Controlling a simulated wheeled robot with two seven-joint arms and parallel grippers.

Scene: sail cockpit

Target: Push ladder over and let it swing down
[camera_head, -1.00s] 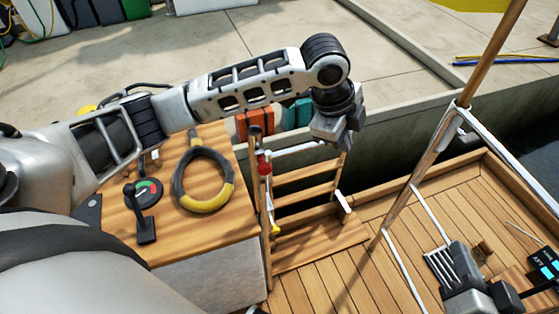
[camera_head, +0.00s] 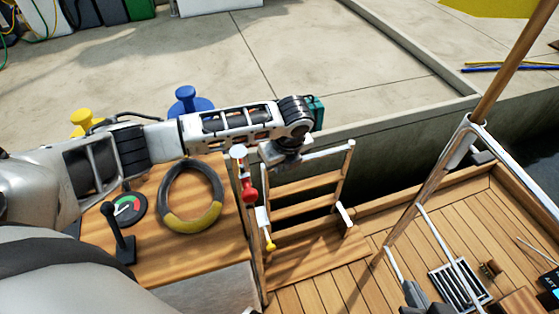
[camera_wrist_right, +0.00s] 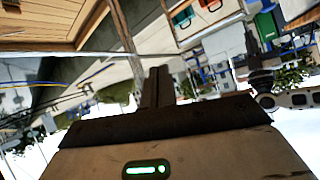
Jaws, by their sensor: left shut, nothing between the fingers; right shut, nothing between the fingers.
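The ladder (camera_head: 303,208), with wooden rungs and a pale top bar, stands at the boat's edge in the middle of the head view, beside the wooden console. It looks roughly upright. My left gripper (camera_head: 285,152) is shut and empty at the ladder's upper left, by the top bar. I cannot tell whether it touches the ladder. The gripper and wrist hide part of the ladder's top. My right gripper (camera_wrist_right: 157,88) is shut and empty in the right wrist view, with no ladder clearly visible near its fingers.
A red and white fitting (camera_head: 248,188) stands beside the ladder. A metal rail frame (camera_head: 432,170) rises at the right. The dock (camera_head: 300,60) lies beyond the dark gap.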

